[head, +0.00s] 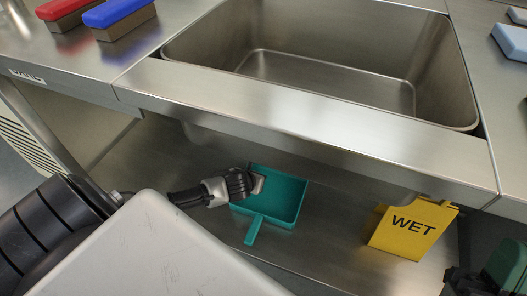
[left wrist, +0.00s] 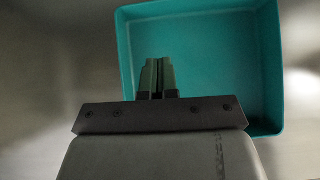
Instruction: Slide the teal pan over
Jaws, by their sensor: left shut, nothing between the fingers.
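The teal pan (head: 288,196) is a shallow square tray with a short handle. It lies on the metal shelf below the sink, its handle pointing toward the front. My left gripper (head: 257,184) is at the pan's left side in the head view, its fingertips over or just inside the rim; whether they touch it I cannot tell. In the left wrist view the shut fingers (left wrist: 157,78) overlap the near left part of the pan (left wrist: 215,50), with nothing between them. The pan's near left corner is hidden there.
A yellow WET sign (head: 412,228) stands on the shelf (head: 335,225) to the right of the pan, with bare shelf between them. The counter's front edge (head: 300,135) and the sink (head: 325,70) are above. Red (head: 62,8) and blue (head: 118,11) brushes lie on the counter.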

